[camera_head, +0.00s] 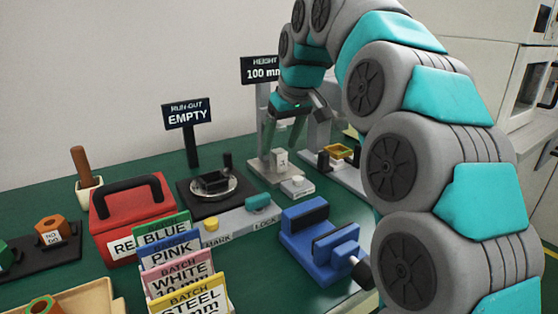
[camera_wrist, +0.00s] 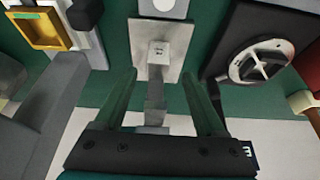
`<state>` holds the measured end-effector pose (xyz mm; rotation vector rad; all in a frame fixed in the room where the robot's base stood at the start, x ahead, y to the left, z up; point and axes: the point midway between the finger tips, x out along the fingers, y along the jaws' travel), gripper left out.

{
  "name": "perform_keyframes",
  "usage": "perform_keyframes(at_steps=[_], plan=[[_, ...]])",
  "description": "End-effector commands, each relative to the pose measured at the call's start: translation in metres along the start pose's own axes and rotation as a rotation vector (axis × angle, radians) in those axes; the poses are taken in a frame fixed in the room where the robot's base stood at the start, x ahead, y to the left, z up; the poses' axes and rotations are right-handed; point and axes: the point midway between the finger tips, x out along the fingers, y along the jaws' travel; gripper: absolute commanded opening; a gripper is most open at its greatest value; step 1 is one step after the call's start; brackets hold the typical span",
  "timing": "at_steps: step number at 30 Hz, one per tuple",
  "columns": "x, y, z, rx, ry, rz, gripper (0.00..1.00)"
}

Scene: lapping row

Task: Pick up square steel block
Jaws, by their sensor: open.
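The square steel block (camera_head: 281,160) is a small pale grey block with a dark mark on it. It stands on the grey base plate (camera_head: 262,170) of the height stand. In the wrist view the block (camera_wrist: 159,52) sits on the light plate (camera_wrist: 143,68), just beyond the fingertips and between their lines. My gripper (camera_head: 284,138) is open and empty, pointing down above the block. Its two green fingers also show in the wrist view (camera_wrist: 158,76), apart from the block on either side.
The "HEIGHT 100 mm" sign (camera_head: 262,70) and grey post stand close behind my gripper. A run-out fixture (camera_head: 205,205) with an "EMPTY" sign (camera_head: 187,115) is at left. A blue vise (camera_head: 310,232), red box (camera_head: 125,222) and batch cards (camera_head: 183,285) stand nearer.

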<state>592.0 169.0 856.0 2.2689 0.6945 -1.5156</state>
Motion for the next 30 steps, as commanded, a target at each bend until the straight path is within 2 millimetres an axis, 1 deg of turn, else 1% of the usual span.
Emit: perform_keyframes(at_steps=[6, 10, 13, 18, 30], plan=[[0.023, 0.003, 0.006, -0.001, -0.003, -0.002, 0.72], [0.041, 0.003, 0.005, -0.001, -0.004, -0.001, 0.72], [0.045, 0.003, 0.005, -0.001, 0.0, 0.001, 0.72], [0.045, 0.003, 0.005, 0.0, 0.0, 0.001, 0.71], [0.045, 0.004, 0.005, 0.0, 0.0, 0.001, 0.26]])
